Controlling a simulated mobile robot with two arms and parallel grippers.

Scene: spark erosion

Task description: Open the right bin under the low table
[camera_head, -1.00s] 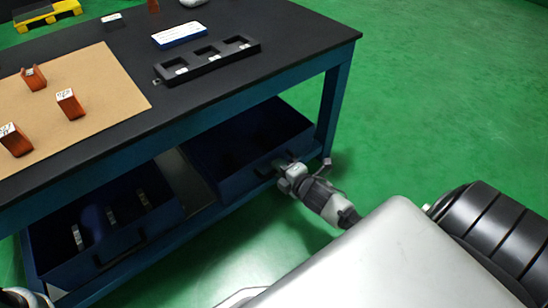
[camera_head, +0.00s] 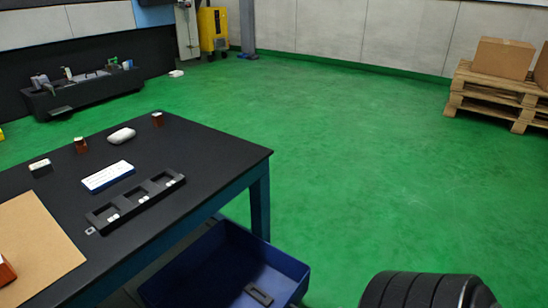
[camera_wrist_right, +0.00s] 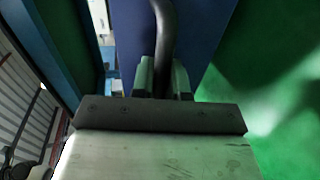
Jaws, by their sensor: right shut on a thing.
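The right bin (camera_head: 285,268), a dark blue open box, stands well out from under the low table (camera_head: 215,190) in the head view. A small dark part (camera_head: 258,294) lies in it. Its front end is cut off at the bottom of the picture. In the right wrist view, my right gripper (camera_wrist_right: 164,80) is shut on the dark bar handle (camera_wrist_right: 165,35) of the bin, with the bin's blue front (camera_wrist_right: 205,35) behind it. The head view does not show this grip. My left gripper is not in view.
On the table are a black tray (camera_head: 134,210) with three pockets, a blue-and-white box (camera_head: 108,177), a white rounded object (camera_head: 121,136) and a brown board (camera_head: 40,250). A pallet (camera_head: 490,98) with cartons stands far right.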

